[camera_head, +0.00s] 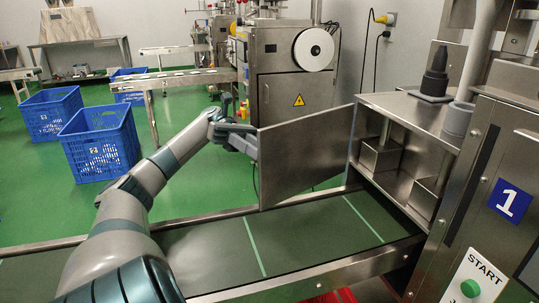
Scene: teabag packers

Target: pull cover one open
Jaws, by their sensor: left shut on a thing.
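Cover one (303,152) is a flat grey metal panel on the machine (509,165) marked with a blue "1". It stands swung out from the machine, over the conveyor, and the compartment (395,165) behind it shows open. My left gripper (247,143) is shut on the cover's outer left edge, where a handle seems to be; the fingertips are small and partly hidden. My right gripper is not in view.
A dark conveyor (199,254) with pale green lines runs below the cover. A green START button (470,288) is at lower right. Blue crates (101,146) stand on the green floor at left. Another packing machine (290,80) stands behind.

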